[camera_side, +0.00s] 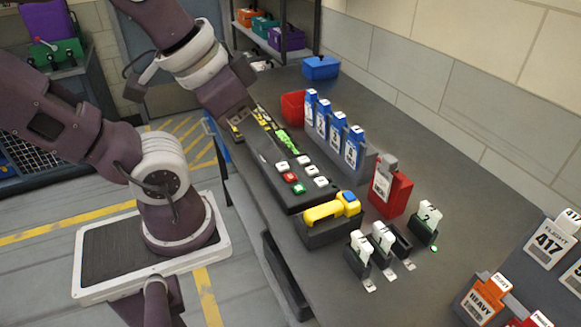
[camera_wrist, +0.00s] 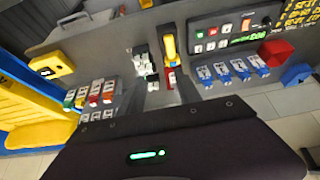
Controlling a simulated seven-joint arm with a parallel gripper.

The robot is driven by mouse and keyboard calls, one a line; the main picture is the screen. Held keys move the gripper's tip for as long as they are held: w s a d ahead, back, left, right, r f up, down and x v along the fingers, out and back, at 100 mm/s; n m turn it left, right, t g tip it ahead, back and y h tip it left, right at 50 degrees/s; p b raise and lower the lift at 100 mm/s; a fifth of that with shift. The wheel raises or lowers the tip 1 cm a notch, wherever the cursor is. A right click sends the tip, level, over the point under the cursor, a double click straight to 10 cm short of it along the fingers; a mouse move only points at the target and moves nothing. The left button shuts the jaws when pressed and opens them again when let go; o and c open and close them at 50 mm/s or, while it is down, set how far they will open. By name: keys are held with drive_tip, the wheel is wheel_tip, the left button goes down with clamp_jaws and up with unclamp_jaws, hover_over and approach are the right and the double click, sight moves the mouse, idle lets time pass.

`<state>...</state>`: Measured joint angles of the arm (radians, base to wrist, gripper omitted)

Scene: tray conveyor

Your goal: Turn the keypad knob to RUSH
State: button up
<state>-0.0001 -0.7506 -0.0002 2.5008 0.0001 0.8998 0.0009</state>
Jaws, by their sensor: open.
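The keypad (camera_side: 268,165) is a dark sloped panel on the bench in the side view, with white, red and green buttons and a lit green display (camera_side: 289,141). In the wrist view the keypad (camera_wrist: 206,33) is at the upper right, with its green display (camera_wrist: 245,38). In the side view my arm's end covers the keypad's far end, and the fingers are hidden.
A yellow handheld device (camera_side: 325,211) sits in a dark cradle beside the keypad. Blue tagged holders (camera_side: 337,136) stand behind it, with a red bin (camera_side: 293,106) and a red box (camera_side: 391,193) nearby. White-topped black holders (camera_side: 359,257) stand at the front.

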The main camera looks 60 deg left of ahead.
idle(0.4)
drive_tip(key=shift+o, duration=0.7)
drive_tip(key=shift+w+r, duration=0.1)
drive_tip(key=shift+w, duration=0.05)
drive_tip(key=w+a+f+n+g, duration=0.1)
drive_tip(key=w+a+n+g, duration=0.2)
drive_tip(key=w+a+n, duration=0.9)
drive_tip(key=a+f+n+g, duration=0.1)
drive_tip(key=a+f+n, duration=0.1)
drive_tip(key=a+f, duration=0.4)
drive_tip(key=w+a+f+n, duration=0.1)
drive_tip(key=a+f, duration=0.5)
drive_tip(key=a, duration=0.6)
drive_tip(key=w+a+f+n+g, duration=0.1)
drive_tip(key=a+f+n, duration=0.1)
drive_tip(key=a+f, duration=0.4)
drive_tip(key=shift+w+a+f+n+g, duration=0.1)
drive_tip(key=shift+a+n+g, duration=0.25)
drive_tip(key=shift+a, duration=1.55)
wheel_tip(320, 180, down, 7)
drive_tip(key=shift+a+r, duration=0.1)
drive_tip(key=shift+a, duration=0.05)
drive_tip(key=shift+f, duration=0.4)
